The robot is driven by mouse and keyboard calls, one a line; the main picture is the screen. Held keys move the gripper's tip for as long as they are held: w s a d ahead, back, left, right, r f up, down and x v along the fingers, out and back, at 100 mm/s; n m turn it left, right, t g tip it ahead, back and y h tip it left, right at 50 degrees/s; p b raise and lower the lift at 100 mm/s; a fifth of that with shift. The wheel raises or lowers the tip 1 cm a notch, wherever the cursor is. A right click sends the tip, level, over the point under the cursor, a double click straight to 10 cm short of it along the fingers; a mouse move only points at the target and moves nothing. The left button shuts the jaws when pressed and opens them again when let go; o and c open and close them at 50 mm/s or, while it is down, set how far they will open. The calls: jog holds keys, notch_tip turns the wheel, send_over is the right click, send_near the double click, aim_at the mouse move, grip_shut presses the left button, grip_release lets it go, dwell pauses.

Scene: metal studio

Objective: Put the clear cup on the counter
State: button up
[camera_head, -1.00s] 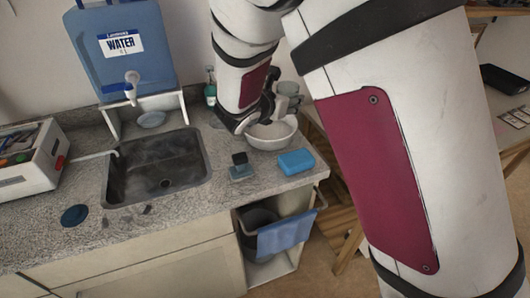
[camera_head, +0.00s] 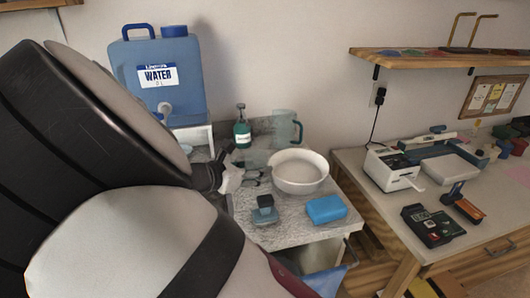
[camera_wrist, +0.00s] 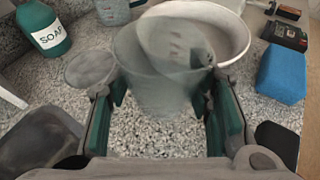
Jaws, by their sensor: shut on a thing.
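The clear cup (camera_wrist: 160,88) is see-through and greyish in the wrist view, between the green-padded fingers of my gripper (camera_wrist: 170,118). My gripper is shut on it. The speckled counter (camera_wrist: 150,145) shows through and below the cup. I cannot tell whether the cup's base touches the counter. In the head view, my gripper (camera_head: 240,180) is over the counter (camera_head: 290,232), left of the white bowl, and largely hidden by my arm. The cup shows only faintly there.
The white bowl (camera_head: 300,172) is close beside the cup. A blue sponge (camera_head: 326,209), a dark-topped brush (camera_head: 265,209), a green soap bottle (camera_head: 242,132) and a clear pitcher (camera_head: 287,128) stand nearby. A round clear-grey item (camera_wrist: 88,68) lies left of the cup.

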aim_at(255, 194)
jog(key=shift+f, duration=2.35)
jog(key=shift+f, duration=0.15)
jog(key=o, duration=1.2)
jog(key=shift+s+r, duration=0.1)
jog(key=shift+r, duration=0.15)
jog(key=v, duration=1.1)
jog(key=shift+s+a+r, duration=0.1)
jog(key=shift+s+a, duration=0.15)
jog(key=shift+s, duration=0.05)
